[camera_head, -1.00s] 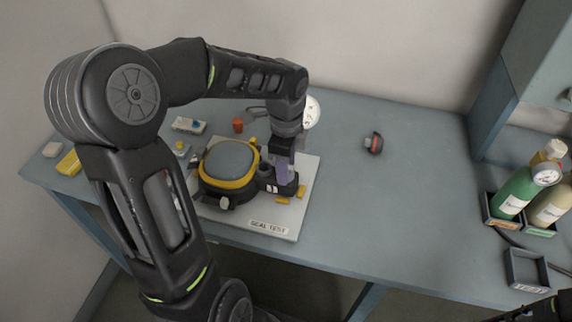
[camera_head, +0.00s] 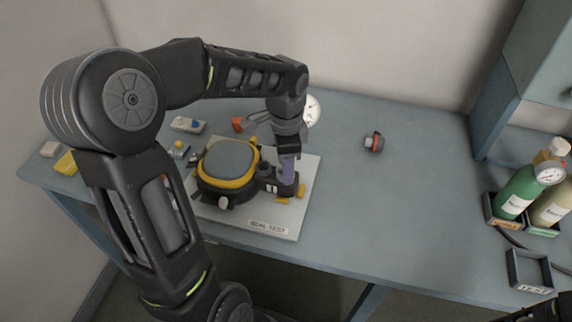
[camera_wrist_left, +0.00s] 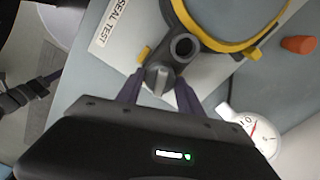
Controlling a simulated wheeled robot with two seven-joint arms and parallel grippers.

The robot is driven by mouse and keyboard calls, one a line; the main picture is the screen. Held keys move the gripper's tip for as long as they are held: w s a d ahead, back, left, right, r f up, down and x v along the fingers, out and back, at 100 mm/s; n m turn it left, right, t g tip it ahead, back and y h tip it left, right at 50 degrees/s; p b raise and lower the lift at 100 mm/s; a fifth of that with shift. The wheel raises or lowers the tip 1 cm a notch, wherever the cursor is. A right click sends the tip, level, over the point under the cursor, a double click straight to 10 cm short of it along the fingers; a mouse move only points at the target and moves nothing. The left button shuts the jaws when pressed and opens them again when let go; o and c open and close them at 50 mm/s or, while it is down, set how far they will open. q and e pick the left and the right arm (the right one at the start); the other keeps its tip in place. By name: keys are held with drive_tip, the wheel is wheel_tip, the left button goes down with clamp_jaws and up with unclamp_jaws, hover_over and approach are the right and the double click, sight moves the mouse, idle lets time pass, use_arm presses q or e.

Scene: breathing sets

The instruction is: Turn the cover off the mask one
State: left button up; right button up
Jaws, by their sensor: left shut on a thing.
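The mask (camera_head: 230,159) lies on the white seal test board, its grey visor ringed in yellow. It also shows in the wrist view as a yellow and grey rim (camera_wrist_left: 222,42). My left gripper (camera_head: 287,188) points down at the mask's right side. In the wrist view its purple fingers (camera_wrist_left: 157,92) stand on either side of the cover, shut on it.
The board (camera_head: 285,222) lies near the table's front edge. A white dial gauge (camera_head: 313,112) and an orange piece (camera_head: 238,124) stand behind the mask. A small dark and red part (camera_head: 374,142) lies right of it. Green bottle (camera_head: 517,192) stands at right. The table's middle is clear.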

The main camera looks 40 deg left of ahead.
use_arm(q)
drive_tip(key=n+b, duration=0.1)
drive_tip(key=n, duration=0.3)
drive_tip(key=shift+n, duration=0.4)
drive_tip(key=shift+n, duration=0.3)
drive_tip(key=o, duration=1.4)
wheel_tip(320, 180, up, 8)
drive_tip(key=shift+f+b, duration=0.1)
drive_tip(key=shift+b, duration=0.3)
